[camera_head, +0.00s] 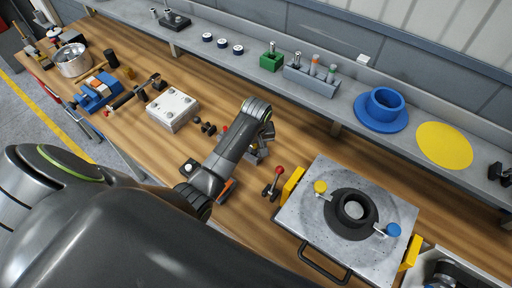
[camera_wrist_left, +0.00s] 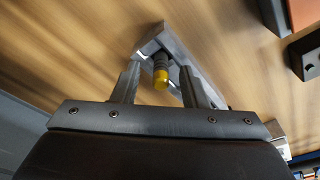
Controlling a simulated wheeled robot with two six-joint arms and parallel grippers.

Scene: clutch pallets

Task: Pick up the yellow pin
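The yellow pin (camera_wrist_left: 161,74) shows in the left wrist view as a yellow tip on a darker shaft, in front of a grey angled block (camera_wrist_left: 180,52). My left gripper (camera_wrist_left: 157,82) is open, with one finger on each side of the pin and gaps to both. In the head view my left gripper (camera_head: 258,150) is low over the wooden table, left of the metal plate. The pin cannot be made out there. Whether its shaft stands in the block is unclear. My right gripper is not in view.
A metal plate (camera_head: 300,215) with a black ring and yellow and blue knobs lies to the right. A red-knobbed lever (camera_head: 273,184) stands close to the gripper. A white block (camera_head: 172,110) lies to the left. A grey shelf (camera_head: 330,125) with parts runs behind.

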